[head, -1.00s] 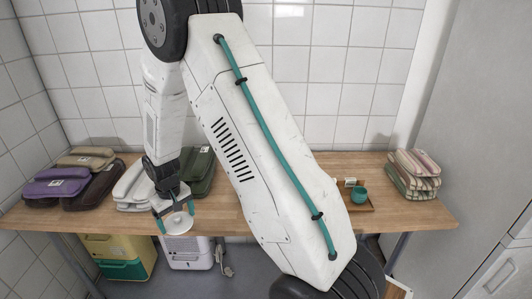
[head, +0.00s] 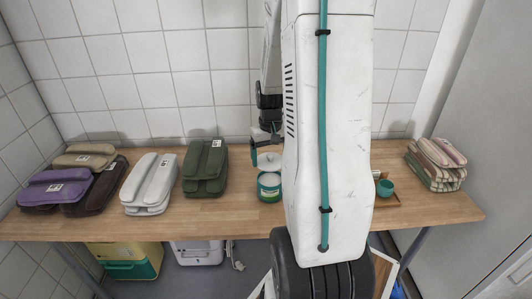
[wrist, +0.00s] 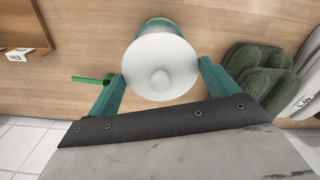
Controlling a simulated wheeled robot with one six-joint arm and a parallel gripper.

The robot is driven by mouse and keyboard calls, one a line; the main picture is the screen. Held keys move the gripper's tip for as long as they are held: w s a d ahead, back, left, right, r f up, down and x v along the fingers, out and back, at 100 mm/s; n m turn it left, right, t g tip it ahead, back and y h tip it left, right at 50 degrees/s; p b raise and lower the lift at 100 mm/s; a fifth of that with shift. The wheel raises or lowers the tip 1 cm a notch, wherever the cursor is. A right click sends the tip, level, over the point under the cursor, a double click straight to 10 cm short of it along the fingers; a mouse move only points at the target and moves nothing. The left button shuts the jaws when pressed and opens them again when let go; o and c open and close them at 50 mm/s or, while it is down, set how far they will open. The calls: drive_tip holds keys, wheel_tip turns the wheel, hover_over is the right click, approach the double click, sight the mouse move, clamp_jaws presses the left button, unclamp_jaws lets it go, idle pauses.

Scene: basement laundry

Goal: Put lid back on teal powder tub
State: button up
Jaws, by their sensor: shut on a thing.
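My gripper (head: 267,150) is shut on the white round lid (head: 268,161), whose knob faces the camera in the wrist view (wrist: 160,80). One teal finger is at each side of the lid. The teal tub (head: 269,190) stands on the wooden table just below the lid in the head view, with its pale open top showing. A small gap shows between lid and tub. In the wrist view the lid hides most of the tub; only its far side (wrist: 158,22) shows past the lid.
A green scoop-like thing (wrist: 90,79) lies beside the tub. Dark green folded cloth (head: 205,168) and white folded cloth (head: 150,183) lie to the left. A wooden tray (head: 388,201) with a teal cup (head: 385,188) and striped cloths (head: 436,165) are at the right.

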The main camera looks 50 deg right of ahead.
drive_tip(key=shift+f, duration=2.75)
drive_tip(key=shift+s+f, duration=0.1)
drive_tip(key=shift+f, duration=0.1)
drive_tip(key=o, duration=0.8)
drive_tip(key=shift+r, duration=3.5)
clamp_jaws()
